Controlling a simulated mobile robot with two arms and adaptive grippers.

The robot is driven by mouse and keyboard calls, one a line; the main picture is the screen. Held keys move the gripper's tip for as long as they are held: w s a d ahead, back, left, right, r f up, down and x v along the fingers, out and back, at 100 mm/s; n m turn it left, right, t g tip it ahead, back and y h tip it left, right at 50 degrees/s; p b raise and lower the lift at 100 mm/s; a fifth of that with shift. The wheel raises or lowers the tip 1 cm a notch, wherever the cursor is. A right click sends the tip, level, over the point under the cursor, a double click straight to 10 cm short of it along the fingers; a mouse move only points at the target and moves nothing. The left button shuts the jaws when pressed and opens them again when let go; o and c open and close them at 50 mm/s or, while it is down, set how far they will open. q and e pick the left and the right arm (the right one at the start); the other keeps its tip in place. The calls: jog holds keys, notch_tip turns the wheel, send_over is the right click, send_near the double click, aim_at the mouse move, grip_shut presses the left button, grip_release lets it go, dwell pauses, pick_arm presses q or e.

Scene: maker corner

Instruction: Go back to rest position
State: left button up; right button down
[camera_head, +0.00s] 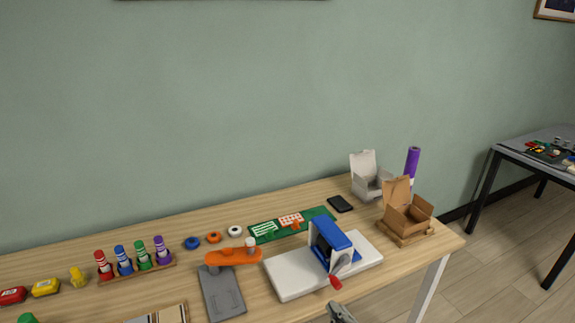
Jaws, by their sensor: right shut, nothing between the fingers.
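My right gripper (340,309) shows at the bottom edge of the head view, just in front of the table's front edge. Only a small grey part of it is in the picture. It is shut and holds nothing. It is apart from the things on the table, below the blue and white crank device (335,247) with its red handle. My left gripper is not in view.
The wooden table (190,227) holds a marker rack (139,270), an orange part on a grey stand (221,289), a green mat (265,232), a black phone (340,203), an open white box (367,186) and an open cardboard box (408,215). Another table (506,165) stands at right.

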jog(key=s+d+f+m+g+h, duration=0.1)
jog(key=s+d+f+m+g, duration=0.3)
jog(key=f, duration=0.6)
jog(key=s+a+f+n+g, duration=0.1)
jog(key=s+f, duration=0.5)
jog(key=f, duration=0.5)
jog(key=s+d+f+m+g+h, duration=0.1)
jog(key=s+d+f+m+g, duration=0.2)
jog(key=f, duration=0.7)
jog(key=s+f+m+g, duration=0.1)
jog(key=s+f, duration=0.4)
jog(key=s, duration=0.5)
jog(key=s+d+f+m+g, duration=0.1)
jog(key=s+f+g, duration=0.2)
jog(key=s, duration=0.7)
jog(key=s+f+m+g, duration=0.1)
jog(key=s+f+g, duration=0.1)
jog(key=s+f, duration=0.6)
jog(key=s, duration=0.3)
jog(key=shift+d+g+h, duration=0.4)
